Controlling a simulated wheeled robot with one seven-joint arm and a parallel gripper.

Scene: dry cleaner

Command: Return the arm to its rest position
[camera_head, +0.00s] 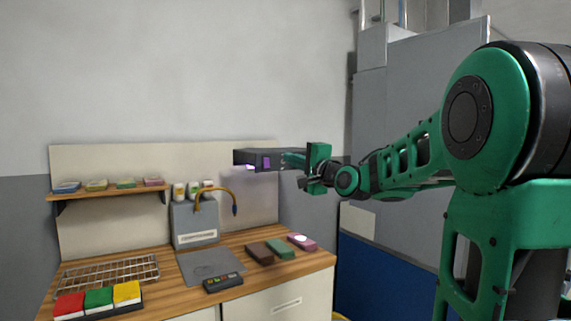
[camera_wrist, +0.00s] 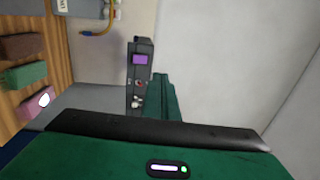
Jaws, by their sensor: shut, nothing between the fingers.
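My green arm (camera_head: 400,165) reaches in from the right of the head view, stretched out leftward above the counter's right end. My gripper (camera_head: 286,160) is at its end, shut, with nothing between its fingers. In the wrist view the green fingers (camera_wrist: 159,80) are together. A dark bar-shaped fixture (camera_head: 258,159) with a purple patch and a glow beneath it lies at the fingertips in the head view. The bar (camera_wrist: 141,82) also shows alongside the fingers in the wrist view. I cannot tell whether they touch.
The wooden counter (camera_head: 240,240) below holds a wire rack (camera_head: 105,271), a grey machine (camera_head: 195,222), colored blocks (camera_head: 98,299) and several pads (camera_head: 259,252). A shelf (camera_head: 110,191) hangs at left. A tall grey cabinet (camera_head: 400,110) stands behind the arm.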

